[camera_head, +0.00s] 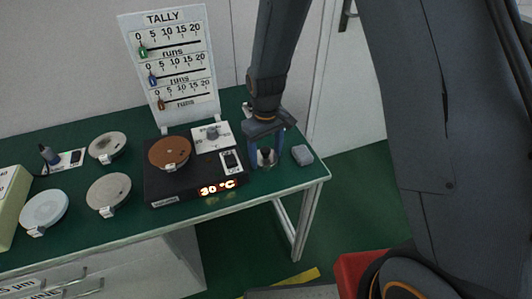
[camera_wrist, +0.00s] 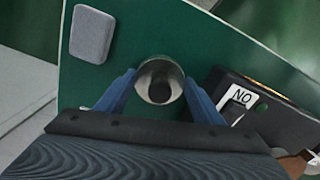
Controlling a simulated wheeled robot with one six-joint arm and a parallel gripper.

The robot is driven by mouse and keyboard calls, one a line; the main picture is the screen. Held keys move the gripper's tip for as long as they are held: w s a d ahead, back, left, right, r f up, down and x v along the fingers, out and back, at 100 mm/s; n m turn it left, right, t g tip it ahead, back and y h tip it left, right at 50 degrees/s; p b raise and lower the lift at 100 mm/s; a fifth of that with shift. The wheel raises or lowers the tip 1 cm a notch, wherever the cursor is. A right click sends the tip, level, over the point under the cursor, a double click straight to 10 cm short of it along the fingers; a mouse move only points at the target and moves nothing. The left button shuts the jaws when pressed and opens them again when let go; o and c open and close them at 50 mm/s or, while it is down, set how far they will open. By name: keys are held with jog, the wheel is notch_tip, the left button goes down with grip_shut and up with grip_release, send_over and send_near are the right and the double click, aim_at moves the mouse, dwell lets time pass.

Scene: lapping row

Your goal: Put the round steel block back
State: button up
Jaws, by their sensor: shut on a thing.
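The round steel block (camera_head: 266,157) is between the fingers of my gripper (camera_head: 266,160), over the right end of the green bench, just right of the black hot plate (camera_head: 168,185). In the wrist view the round steel block (camera_wrist: 160,82) shows end-on as a shiny ring with a dark centre. The blue fingers of my gripper (camera_wrist: 159,80) are shut on its two sides. I cannot tell whether its underside touches the bench.
A grey rounded block (camera_head: 302,155) lies right of my gripper, near the bench's right edge. The hot plate reads 30 °C and bears a brown disc (camera_head: 170,152). Several round plates (camera_head: 108,192) stand to the left. A TALLY board (camera_head: 170,65) stands behind.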

aim_at(266, 150)
jog(key=shift+f, duration=0.1)
jog(key=o, duration=1.7)
jog(key=shift+o, duration=0.2)
notch_tip(266, 150, up, 12)
jog(key=b, duration=0.2)
jog(key=s+d+m, duration=0.6)
jog(key=s+d, duration=0.8)
jog(key=s, duration=0.1)
jog(key=shift+d+r+t, duration=0.2)
jog(key=shift+d+t, duration=0.1)
jog(key=shift+d, duration=0.1)
